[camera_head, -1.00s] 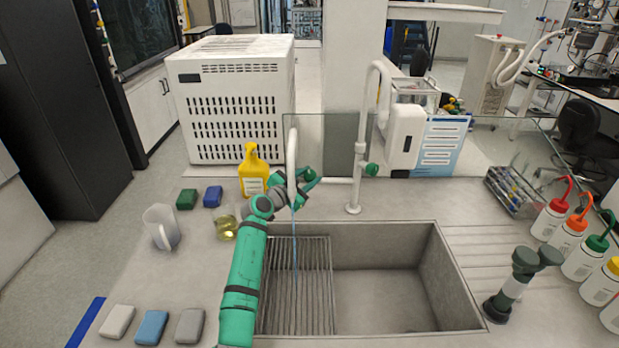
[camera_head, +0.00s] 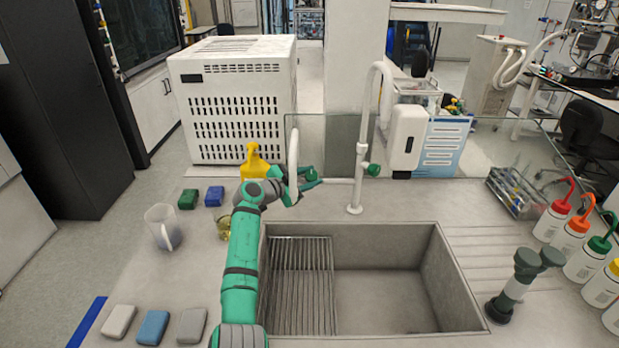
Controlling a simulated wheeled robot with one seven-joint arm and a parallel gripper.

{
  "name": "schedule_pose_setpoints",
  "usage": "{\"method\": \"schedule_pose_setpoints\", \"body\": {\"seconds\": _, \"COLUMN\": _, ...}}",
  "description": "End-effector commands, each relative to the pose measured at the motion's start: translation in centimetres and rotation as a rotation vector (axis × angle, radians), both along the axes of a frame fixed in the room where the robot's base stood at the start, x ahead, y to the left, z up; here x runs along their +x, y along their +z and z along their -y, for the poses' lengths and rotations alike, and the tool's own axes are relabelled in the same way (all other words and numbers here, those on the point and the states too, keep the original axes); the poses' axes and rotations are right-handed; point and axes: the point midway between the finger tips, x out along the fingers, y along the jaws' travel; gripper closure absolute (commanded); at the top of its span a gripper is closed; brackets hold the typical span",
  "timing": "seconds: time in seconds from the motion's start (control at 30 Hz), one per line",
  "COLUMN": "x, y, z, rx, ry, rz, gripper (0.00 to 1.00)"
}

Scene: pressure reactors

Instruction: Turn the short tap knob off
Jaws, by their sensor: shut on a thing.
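The short tap (camera_head: 293,155) is a white curved spout at the back left of the sink. Its green knob (camera_head: 311,174) sits on the right side of the spout, partly covered by my gripper. My gripper (camera_head: 307,183) reaches in from the left behind the spout and is shut on this knob; the finger contact is small and partly hidden. No water stream shows below the short tap. The tall tap (camera_head: 360,148) stands to the right with its own green knob (camera_head: 374,170), apart from my gripper.
The sink (camera_head: 385,290) has a metal rack (camera_head: 300,290) in its left half. A yellow bottle (camera_head: 253,163) and a beaker (camera_head: 223,229) stand close to my arm. A jug (camera_head: 161,228) is further left. A clear screen stands behind the taps.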

Motion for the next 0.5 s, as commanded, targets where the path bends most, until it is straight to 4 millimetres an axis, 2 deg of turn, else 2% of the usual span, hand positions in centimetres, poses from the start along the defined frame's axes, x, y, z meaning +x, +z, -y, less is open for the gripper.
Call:
{"method": "schedule_pose_setpoints", "body": {"seconds": 0.07, "x": 0.01, "y": -0.14, "z": 0.09, "rx": 0.002, "ry": 0.0, "rz": -0.001, "gripper": 0.58}}
{"method": "schedule_pose_setpoints", "body": {"seconds": 0.37, "x": -0.03, "y": -0.03, "z": -0.05, "rx": 0.0, "ry": 0.001, "rz": 0.0, "gripper": 0.58}}
{"method": "schedule_pose_setpoints", "body": {"seconds": 0.5, "x": -0.66, "y": 0.24, "z": -0.78, "rx": 0.0, "ry": 0.002, "rz": 0.002, "gripper": 0.58}}
